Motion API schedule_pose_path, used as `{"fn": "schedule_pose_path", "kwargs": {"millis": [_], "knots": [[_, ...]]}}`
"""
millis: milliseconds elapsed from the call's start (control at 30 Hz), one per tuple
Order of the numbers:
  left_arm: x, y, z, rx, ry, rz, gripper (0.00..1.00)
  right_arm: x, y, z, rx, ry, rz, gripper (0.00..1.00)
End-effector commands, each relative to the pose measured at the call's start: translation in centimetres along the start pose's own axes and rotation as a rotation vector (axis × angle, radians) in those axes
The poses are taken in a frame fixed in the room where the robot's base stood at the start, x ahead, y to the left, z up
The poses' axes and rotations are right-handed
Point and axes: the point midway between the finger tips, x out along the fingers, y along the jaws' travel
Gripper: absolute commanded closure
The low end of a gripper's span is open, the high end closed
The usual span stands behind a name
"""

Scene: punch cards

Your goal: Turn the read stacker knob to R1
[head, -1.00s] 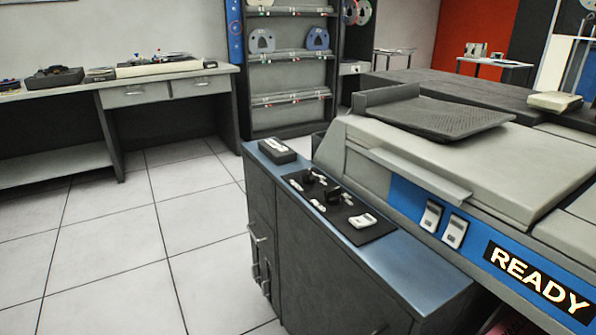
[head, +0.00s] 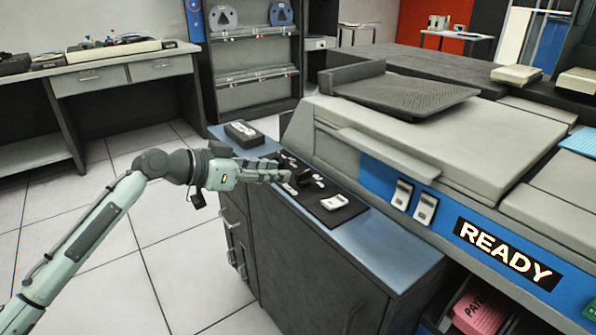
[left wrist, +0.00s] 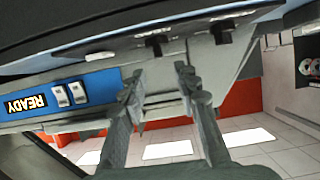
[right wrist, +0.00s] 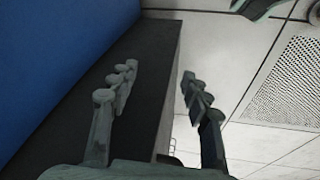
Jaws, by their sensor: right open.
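A black control panel (head: 352,212) lies on the blue top of a dark cabinet. It carries a black knob (head: 302,178), white labels and a white switch (head: 334,201). In the left wrist view, which is upside down, two dark knobs show, one near the middle (left wrist: 156,42) and one to the right (left wrist: 220,32). I cannot read which is the read stacker knob, nor its setting. My left gripper (head: 280,172) is over the panel's left edge, beside the knob, and hides part of the panel. In its wrist view the fingers (left wrist: 158,80) are apart and empty. My right gripper (right wrist: 158,78) is open and empty.
A small black box (head: 243,134) sits on the cabinet's far end. The grey machine (head: 440,150) with its READY sign (head: 508,253) rises right of the panel. Pink cards (head: 482,312) lie below it. Tiled floor is free at the left.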

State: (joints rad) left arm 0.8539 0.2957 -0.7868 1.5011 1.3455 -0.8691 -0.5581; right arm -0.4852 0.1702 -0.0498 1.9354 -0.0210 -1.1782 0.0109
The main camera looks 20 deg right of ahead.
Motion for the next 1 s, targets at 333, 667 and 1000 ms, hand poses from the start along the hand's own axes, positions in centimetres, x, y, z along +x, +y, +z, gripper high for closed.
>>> {"fn": "schedule_pose_path", "kwargs": {"millis": [333, 667, 1000], "knots": [[5.3, 0.1, -0.1, -0.001, 0.000, 0.001, 0.69, 0.9, 0.0, 1.0, 0.001, -0.017, -0.003, 0.52], [7.4, 0.1, 0.0, -0.001, 0.000, 0.000, 0.69, 1.3, 0.0, 1.0, 0.001, -0.018, -0.004, 0.52], [7.3, 0.1, 0.0, -0.001, 0.000, 0.000, 0.90, 1.2, 0.0, 0.8, 0.001, -0.013, -0.004, 0.52]]}}
